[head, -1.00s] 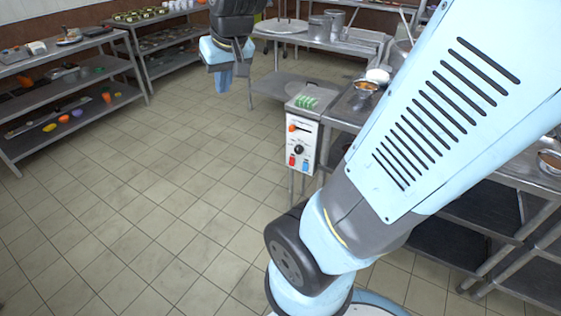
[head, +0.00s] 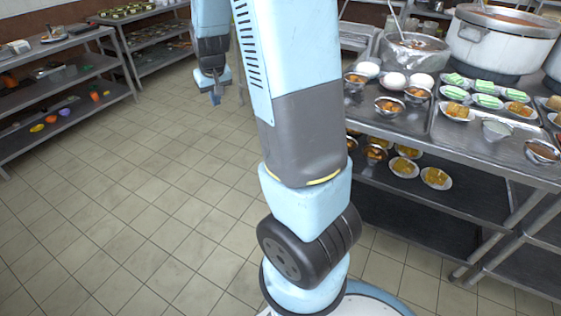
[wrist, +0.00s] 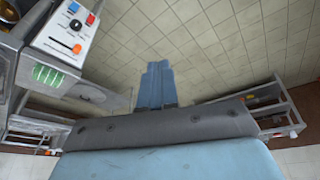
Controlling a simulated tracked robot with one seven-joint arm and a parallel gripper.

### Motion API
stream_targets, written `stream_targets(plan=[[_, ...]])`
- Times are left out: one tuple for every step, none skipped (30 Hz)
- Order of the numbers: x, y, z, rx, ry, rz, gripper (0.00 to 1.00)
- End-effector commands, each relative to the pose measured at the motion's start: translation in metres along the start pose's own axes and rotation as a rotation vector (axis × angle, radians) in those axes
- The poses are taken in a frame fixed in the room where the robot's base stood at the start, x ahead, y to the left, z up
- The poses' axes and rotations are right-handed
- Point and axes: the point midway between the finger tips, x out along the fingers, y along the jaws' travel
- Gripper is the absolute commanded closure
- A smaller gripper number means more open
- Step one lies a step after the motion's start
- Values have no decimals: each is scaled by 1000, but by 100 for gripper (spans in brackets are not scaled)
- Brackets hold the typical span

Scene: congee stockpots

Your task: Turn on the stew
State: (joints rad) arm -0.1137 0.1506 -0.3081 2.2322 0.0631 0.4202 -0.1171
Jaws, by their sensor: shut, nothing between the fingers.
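A white control box (wrist: 58,35) shows at the upper left of the wrist view. In the head view my arm hides this box. A large pale stockpot (head: 497,45) stands at the upper right of the head view. My gripper (head: 215,98) hangs over the floor, shut and empty. Its blue fingers (wrist: 158,68) are together in the wrist view, right of the box and apart from it.
A metal counter (head: 470,138) with bowls and plates of food runs along the right, with a lower shelf (head: 400,195) beneath. Metal shelving (head: 105,62) stands at the left. The tiled floor (head: 130,190) between them is clear.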

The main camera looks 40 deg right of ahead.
Motion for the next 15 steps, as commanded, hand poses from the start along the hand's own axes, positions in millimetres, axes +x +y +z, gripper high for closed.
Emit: stream_targets(plan=[[14, 3, -2, -1, -9, 12, 100], [21, 4, -4, -2, -11, 19, 100], [29, 7, -6, -2, -14, 28, 100], [36, 9, -8, -3, -17, 35, 100], [43, 11, -10, -4, -18, 42, 100], [52, 13, -11, -6, -21, 51, 100], [59, 15, -12, -8, -24, 59, 100], [66, 17, -13, -9, -25, 66, 100], [75, 20, -14, -11, -29, 77, 100], [82, 22, -16, -13, -30, 84, 100], [89, 24, -17, -15, -32, 92, 100], [98, 27, -17, -18, -35, 103, 100], [105, 30, -18, -20, -37, 111, 100], [112, 32, -18, -23, -39, 120, 100], [121, 35, -19, -27, -41, 131, 100]])
